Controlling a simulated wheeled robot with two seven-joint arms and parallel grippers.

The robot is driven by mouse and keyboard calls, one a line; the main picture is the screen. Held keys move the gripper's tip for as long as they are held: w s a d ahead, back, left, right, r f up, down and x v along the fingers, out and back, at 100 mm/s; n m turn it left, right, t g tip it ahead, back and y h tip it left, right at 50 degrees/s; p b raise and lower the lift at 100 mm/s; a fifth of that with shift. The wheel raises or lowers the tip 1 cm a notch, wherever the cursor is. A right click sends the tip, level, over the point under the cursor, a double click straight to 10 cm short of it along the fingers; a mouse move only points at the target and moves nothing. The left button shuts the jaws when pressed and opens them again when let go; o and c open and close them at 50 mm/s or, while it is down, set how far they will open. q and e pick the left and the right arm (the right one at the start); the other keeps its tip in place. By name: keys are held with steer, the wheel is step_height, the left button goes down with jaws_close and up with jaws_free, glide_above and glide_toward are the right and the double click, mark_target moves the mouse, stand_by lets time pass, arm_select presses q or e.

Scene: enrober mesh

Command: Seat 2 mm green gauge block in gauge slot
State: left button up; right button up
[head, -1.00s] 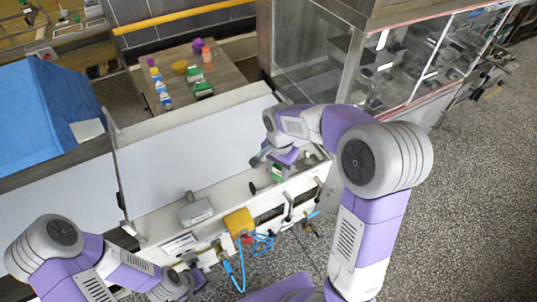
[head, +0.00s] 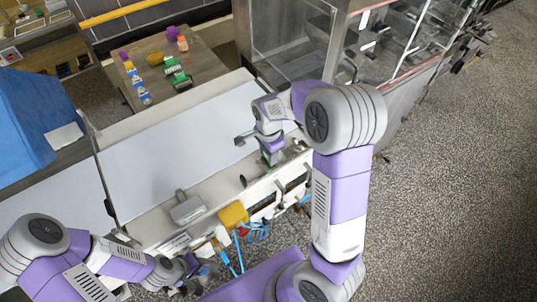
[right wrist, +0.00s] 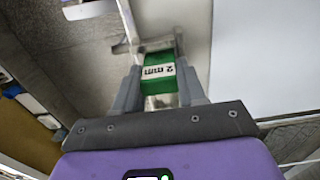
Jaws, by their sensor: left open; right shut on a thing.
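The green gauge block (right wrist: 158,72) with a white "2 mm" label sits between the two grey fingers of my right gripper (right wrist: 158,90) in the right wrist view. The gripper is shut on it. In the head view my right gripper (head: 271,159) points down over the right end of the pale machine ledge, with a bit of green at its fingers. I cannot make out the gauge slot; the arm and block hide part of that area. My left gripper (head: 203,272) is open and empty at the lower left, in front of the ledge.
A grey box (head: 188,209) and a yellow box (head: 233,215) with blue hoses sit on the ledge's front. A white belt (head: 180,140) lies behind. A glass-sided machine (head: 370,50) stands at the back right. A wooden table (head: 205,70) with coloured items stands behind the belt.

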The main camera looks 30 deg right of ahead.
steer(key=shift+w+f, duration=0.1)
steer(key=shift+f, duration=0.3)
steer(key=shift+f, duration=0.15)
steer(key=o, duration=1.1)
